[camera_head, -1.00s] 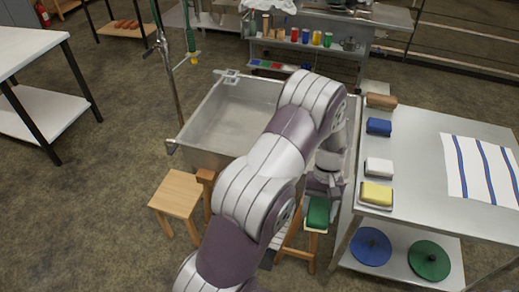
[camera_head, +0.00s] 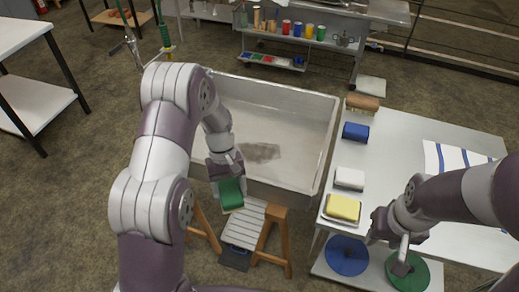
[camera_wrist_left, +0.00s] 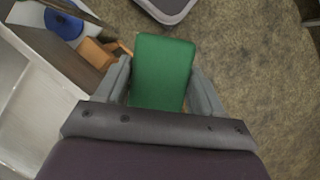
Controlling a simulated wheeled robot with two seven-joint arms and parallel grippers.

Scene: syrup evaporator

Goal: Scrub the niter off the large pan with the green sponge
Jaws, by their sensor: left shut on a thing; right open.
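The large pan (camera_head: 305,104) is a wide metal basin in the middle of the head view. A dark niter patch (camera_head: 262,152) lies on its floor towards the near side. My left gripper (camera_head: 226,180) is shut on the green sponge (camera_head: 230,196), just outside the pan's near wall in the picture. In the left wrist view the green sponge (camera_wrist_left: 162,72) sits between both fingers. My right gripper (camera_head: 389,247) is open and empty, beside the metal table's near left corner. My left arm hides the pan's left side.
The metal table (camera_head: 398,160) on the right holds a brown brush (camera_head: 363,103), a blue sponge (camera_head: 355,131), a white sponge (camera_head: 349,178), a yellow sponge (camera_head: 343,207) and a striped cloth (camera_head: 455,162). Wooden trestle legs (camera_head: 270,238) stand before the pan.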

